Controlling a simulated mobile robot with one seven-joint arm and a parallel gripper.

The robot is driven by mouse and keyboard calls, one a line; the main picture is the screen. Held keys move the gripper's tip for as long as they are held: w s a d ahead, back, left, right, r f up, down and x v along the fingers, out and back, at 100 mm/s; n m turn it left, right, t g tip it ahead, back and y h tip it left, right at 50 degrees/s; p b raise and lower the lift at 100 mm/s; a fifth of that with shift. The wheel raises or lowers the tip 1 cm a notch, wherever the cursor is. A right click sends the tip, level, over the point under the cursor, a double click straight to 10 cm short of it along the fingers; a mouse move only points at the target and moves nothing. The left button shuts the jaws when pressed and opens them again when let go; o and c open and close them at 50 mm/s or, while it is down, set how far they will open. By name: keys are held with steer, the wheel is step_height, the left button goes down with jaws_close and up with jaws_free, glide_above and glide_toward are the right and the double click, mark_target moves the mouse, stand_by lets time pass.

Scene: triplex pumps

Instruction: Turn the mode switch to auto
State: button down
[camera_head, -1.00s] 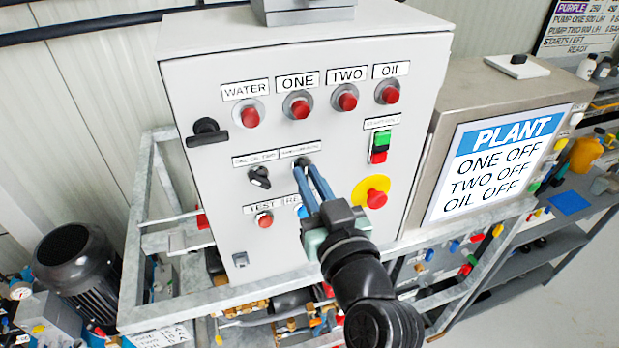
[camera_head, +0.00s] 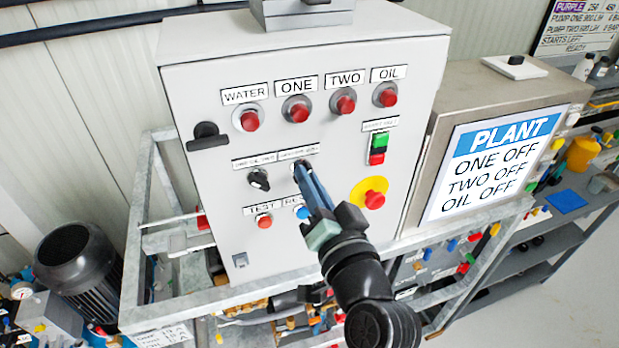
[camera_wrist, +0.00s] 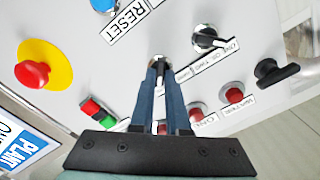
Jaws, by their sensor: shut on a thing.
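The mode switch (camera_head: 301,164) is a small black knob, the right one of two in the middle row of the grey control box (camera_head: 330,228). Its label is too small to read surely. My gripper (camera_head: 304,175) points at the panel with its blue fingers closed around this knob. In the wrist view my gripper (camera_wrist: 160,72) has one finger on each side of the knob (camera_wrist: 158,60). The fingers hide most of the knob, so I cannot tell its exact setting.
A second black knob (camera_head: 258,179) sits just left. A red emergency button (camera_head: 374,199) on a yellow disc is to the right. The blue reset button (camera_head: 301,211) lies below, partly hidden by my gripper. Red lamps (camera_head: 346,104) line the top. A plant screen (camera_head: 490,165) stands right.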

steer(key=shift+m, duration=0.4)
steer(key=c, duration=0.9)
jaws_free()
steer(key=b+v, duration=0.5)
steer(key=v, duration=0.8)
steer(key=shift+r, duration=0.1)
